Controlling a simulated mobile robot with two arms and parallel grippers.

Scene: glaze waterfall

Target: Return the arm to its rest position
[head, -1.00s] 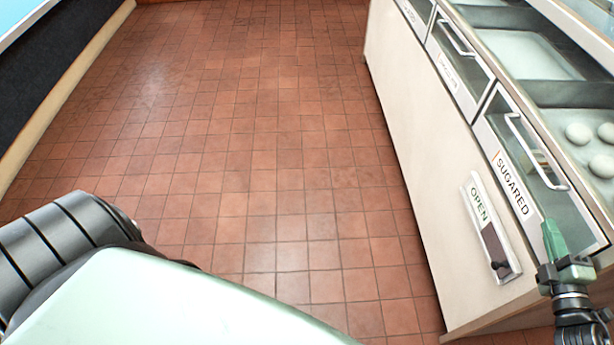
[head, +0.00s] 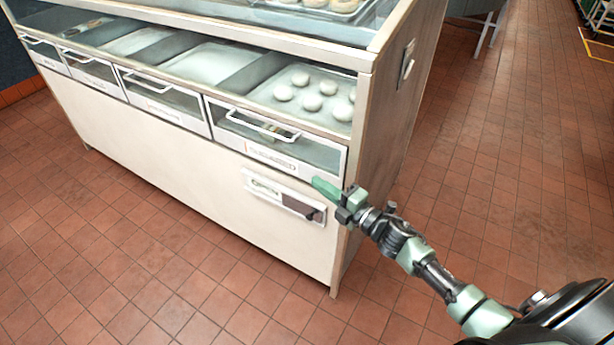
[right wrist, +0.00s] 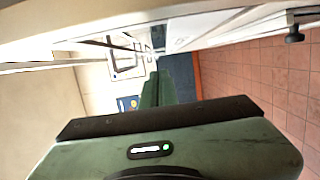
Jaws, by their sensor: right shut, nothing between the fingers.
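My right arm comes in from the lower right of the head view, stretched toward the cabinet. My right gripper (head: 326,189) is shut and empty. Its green fingers are close to the front of the display cabinet (head: 200,165), just below the right-end drawer (head: 282,140) and above the slider sign. I cannot tell whether they touch the cabinet. The right wrist view shows the closed green fingers (right wrist: 168,82) pointing along the cabinet front. My left gripper is not in view.
The sign panel (head: 284,195) with a dark slider is on the cabinet front. Pale round buns (head: 312,101) lie on a tray behind the drawer. Tiled floor (head: 480,165) is clear to the cabinet's right and in front of it.

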